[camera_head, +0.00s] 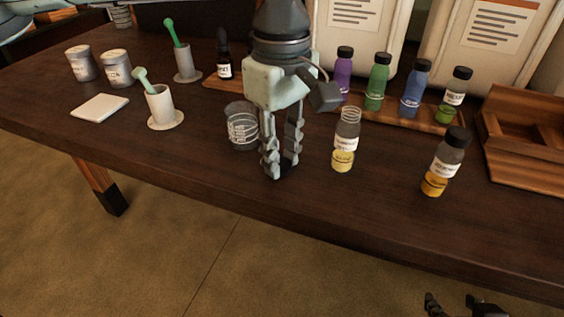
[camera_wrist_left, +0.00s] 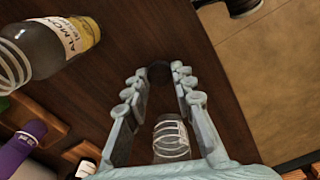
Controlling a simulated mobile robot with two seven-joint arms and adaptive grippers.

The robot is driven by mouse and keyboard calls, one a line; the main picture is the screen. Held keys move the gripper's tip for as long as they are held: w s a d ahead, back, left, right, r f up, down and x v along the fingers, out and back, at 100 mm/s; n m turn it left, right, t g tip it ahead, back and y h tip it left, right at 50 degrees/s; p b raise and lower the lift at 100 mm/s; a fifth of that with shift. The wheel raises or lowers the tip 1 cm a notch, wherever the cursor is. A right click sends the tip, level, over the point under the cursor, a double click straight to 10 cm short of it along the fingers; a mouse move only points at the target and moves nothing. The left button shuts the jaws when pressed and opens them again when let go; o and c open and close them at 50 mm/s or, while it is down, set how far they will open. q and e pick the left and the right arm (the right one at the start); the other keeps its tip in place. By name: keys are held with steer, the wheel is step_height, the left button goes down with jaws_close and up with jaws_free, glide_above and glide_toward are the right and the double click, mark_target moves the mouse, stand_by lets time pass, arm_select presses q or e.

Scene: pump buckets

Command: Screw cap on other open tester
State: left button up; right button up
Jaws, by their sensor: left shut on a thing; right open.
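An open tester bottle (camera_head: 346,148) with a bare threaded neck and yellow liquid stands upright on the table. It also shows at the upper left of the left wrist view (camera_wrist_left: 45,55). A second tester (camera_head: 445,165), with a black cap on and yellow liquid, stands to its right. My left gripper (camera_head: 279,168) points down left of the open tester, apart from it. It is shut on a small dark cap (camera_wrist_left: 159,75), seen between the fingertips and mostly hidden in the head view. My right gripper (camera_head: 465,303) is open and empty at the bottom right, beyond the table's front edge.
A glass beaker (camera_head: 242,130) stands close behind and left of my left gripper. Several capped coloured bottles (camera_head: 377,82) stand behind on a wooden rack (camera_head: 405,118). A mortar (camera_head: 161,105) with pestle is at left. The table's front right is clear.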

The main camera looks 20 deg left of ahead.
mark_target(282, 163)
arm_select(q)
steer(key=shift+r, duration=0.1)
step_height(282, 163, up, 4)
steer(key=shift+r, duration=0.15)
steer(key=s+a+r, duration=0.6)
steer(key=s+a, duration=0.2)
steer(key=shift+a+r, duration=0.25)
stand_by(0.5)
